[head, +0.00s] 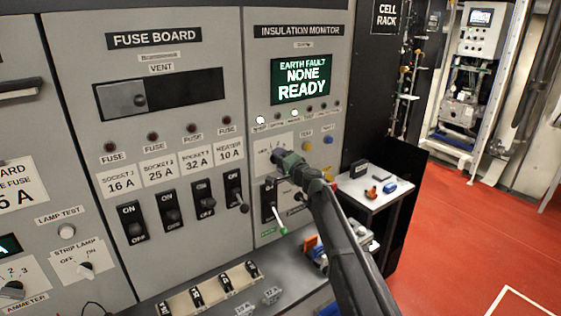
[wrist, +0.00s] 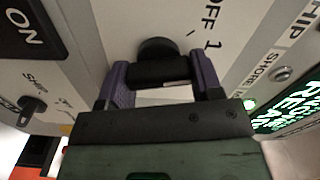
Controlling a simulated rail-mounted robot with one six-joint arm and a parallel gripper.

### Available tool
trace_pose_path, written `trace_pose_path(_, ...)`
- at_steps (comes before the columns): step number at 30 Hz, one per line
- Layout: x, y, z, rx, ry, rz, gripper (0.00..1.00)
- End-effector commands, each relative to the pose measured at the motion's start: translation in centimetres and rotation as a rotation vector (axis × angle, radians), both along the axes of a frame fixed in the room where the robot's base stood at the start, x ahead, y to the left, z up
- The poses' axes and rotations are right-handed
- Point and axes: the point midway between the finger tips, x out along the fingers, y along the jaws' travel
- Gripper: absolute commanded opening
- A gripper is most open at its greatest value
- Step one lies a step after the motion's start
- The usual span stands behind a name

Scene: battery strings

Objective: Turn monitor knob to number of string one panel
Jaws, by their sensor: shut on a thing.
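The insulation monitor panel (head: 342,110) has a lit green screen (head: 301,78) reading "EARTH FAULT NONE READY". Its black monitor knob (wrist: 158,48) shows in the wrist view between my gripper's two purple fingers, beside the printed marks "OFF" and "1". My gripper (wrist: 160,72) is shut on this knob, with a finger on each side. The knob's pointer direction cannot be read. No panel marked string one can be made out.
The fuse board (head: 180,80) with several switches is on the left. A green-tipped lever (head: 281,229) is just below my gripper. A small table (head: 356,191) with loose items stands to the right. Red floor (head: 460,230) beyond it is open.

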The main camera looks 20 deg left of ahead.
Motion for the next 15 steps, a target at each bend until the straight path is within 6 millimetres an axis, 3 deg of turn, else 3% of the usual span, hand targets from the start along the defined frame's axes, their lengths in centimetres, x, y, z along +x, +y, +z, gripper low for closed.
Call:
trace_pose_path(9,-0.05,-0.05,-0.04,0.001,0.001,0.000,0.36)
trace_pose_path(10,-0.05,-0.05,-0.04,0.001,0.001,0.000,0.61)
trace_pose_path(15,-0.03,-0.04,-0.03,0.001,0.001,0.000,0.85)
